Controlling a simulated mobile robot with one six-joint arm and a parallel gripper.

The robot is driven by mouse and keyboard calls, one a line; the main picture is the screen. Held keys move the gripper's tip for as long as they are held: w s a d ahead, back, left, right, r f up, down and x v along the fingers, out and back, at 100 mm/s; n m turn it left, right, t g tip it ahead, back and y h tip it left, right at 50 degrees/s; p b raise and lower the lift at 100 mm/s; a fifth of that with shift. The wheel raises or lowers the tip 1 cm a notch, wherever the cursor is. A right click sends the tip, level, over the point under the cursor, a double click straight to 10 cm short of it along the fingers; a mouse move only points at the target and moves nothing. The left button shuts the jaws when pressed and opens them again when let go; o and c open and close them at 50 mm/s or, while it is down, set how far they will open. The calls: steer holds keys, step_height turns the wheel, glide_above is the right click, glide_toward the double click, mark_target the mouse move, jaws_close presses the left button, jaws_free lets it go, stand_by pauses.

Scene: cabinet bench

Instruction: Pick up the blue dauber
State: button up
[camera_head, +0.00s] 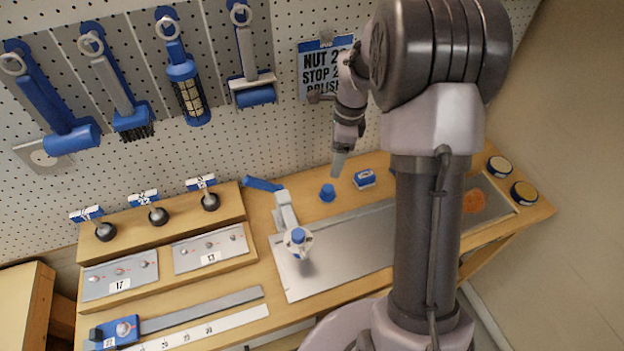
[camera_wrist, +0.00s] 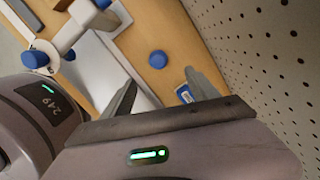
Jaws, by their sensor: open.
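The blue dauber (camera_head: 327,192) is a small blue, round-topped piece standing upright on the wooden bench, behind the metal plate. In the wrist view the dauber (camera_wrist: 157,59) shows as a blue disc just past the fingertips, roughly midway between them. My gripper (camera_head: 339,165) is above the bench, a little up and right of the dauber in the head view. In the wrist view my gripper (camera_wrist: 160,76) has its two fingers apart with nothing held. The dauber is clear of both fingers.
A blue labelled block (camera_head: 364,178) sits close to the dauber's right. A grey press-like fixture (camera_head: 286,215) with blue handle stands to its left. The metal plate (camera_head: 340,262) lies in front. A pegboard with hanging blue tools (camera_head: 187,90) rises behind. Round tins (camera_head: 523,192) stand far right.

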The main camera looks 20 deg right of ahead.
mark_target(328, 188)
steer(key=f, duration=0.2)
steer(key=f+b, duration=0.1)
steer(key=f, duration=0.2)
steer(key=f+b, duration=0.1)
steer(key=f, duration=0.1)
steer(key=shift+w+a+f, duration=0.2)
steer(key=shift+a+f, duration=0.15)
steer(key=shift+f, duration=0.05)
steer(key=f+b, duration=0.1)
steer(key=f, duration=0.3)
steer(key=a+f+b, duration=0.1)
steer(key=f, duration=0.1)
steer(key=shift+s+f+b, duration=0.1)
steer(key=shift+s+b, duration=0.05)
steer(key=shift+b, duration=0.2)
steer(key=shift+c, duration=0.4)
